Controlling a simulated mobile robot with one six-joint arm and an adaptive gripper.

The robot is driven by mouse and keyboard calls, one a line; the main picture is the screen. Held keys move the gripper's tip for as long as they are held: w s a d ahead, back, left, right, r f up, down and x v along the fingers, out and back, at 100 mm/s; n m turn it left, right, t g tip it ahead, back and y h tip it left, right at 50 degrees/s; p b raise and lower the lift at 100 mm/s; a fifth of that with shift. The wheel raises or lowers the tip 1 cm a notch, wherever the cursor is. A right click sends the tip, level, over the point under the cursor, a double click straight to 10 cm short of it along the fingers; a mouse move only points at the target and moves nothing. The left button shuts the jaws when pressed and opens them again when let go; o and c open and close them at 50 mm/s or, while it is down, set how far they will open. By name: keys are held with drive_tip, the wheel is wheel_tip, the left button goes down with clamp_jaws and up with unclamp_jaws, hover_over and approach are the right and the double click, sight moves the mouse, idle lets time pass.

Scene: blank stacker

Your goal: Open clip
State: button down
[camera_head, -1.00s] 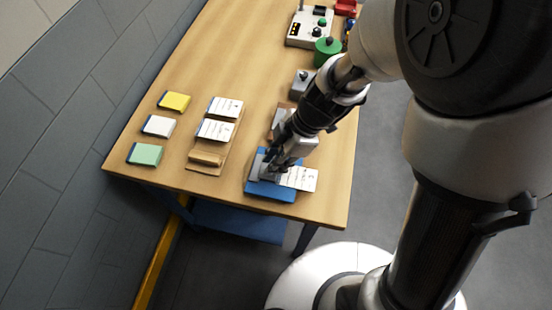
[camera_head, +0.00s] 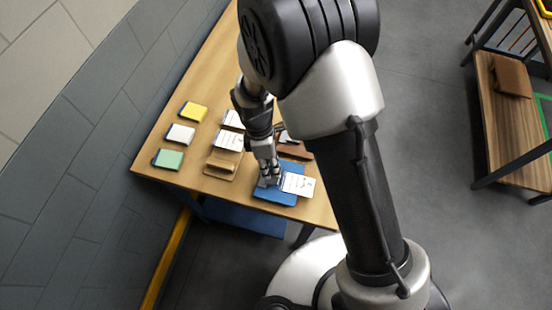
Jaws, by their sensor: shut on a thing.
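My gripper (camera_head: 268,180) points down at the left part of a blue board (camera_head: 272,198) near the table's front edge. It is shut on a small grey clip at that spot. The fingers hide most of the clip, so I cannot tell how far it is open. A white card with printed lines (camera_head: 298,184) lies on the blue board beside the fingers and sticks out past its right edge.
A wooden holder (camera_head: 222,164) with white cards (camera_head: 229,140) stands to the left. Yellow (camera_head: 193,112), white (camera_head: 181,134) and green (camera_head: 168,159) pads lie at the table's left. My arm hides the table's back right. Floor to the right is clear up to a wooden shelf (camera_head: 508,125).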

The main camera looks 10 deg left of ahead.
drive_tip(key=shift+a+h, duration=0.6)
drive_tip(key=shift+h, duration=0.4)
drive_tip(key=h, duration=0.1)
drive_tip(key=a+h, duration=0.1)
drive_tip(key=shift+w+a+f+h+b, duration=0.1)
drive_tip(key=shift+a+f+h+b, duration=0.15)
drive_tip(key=shift+f+h+b, duration=0.1)
drive_tip(key=h+b, duration=0.1)
drive_tip(key=a+f+h+b, duration=0.1)
drive_tip(key=h+b, duration=0.1)
drive_tip(key=shift+a+m+g+b, duration=0.25)
drive_tip(key=shift+m+g+b, duration=0.05)
drive_tip(key=shift+m+g, duration=0.1)
drive_tip(key=h+b, duration=0.1)
drive_tip(key=b, duration=0.1)
drive_tip(key=a+h+b, duration=0.1)
drive_tip(key=shift+f+h+b, duration=0.3)
drive_tip(key=shift+h+b, duration=0.05)
drive_tip(key=shift+b, duration=0.05)
drive_tip(key=shift+g, duration=0.3)
drive_tip(key=c, duration=1.5)
unclamp_jaws()
drive_tip(key=shift+r, duration=0.15)
drive_tip(key=shift+o, duration=0.2)
drive_tip(key=shift+w+r, duration=0.1)
drive_tip(key=shift+r, duration=0.05)
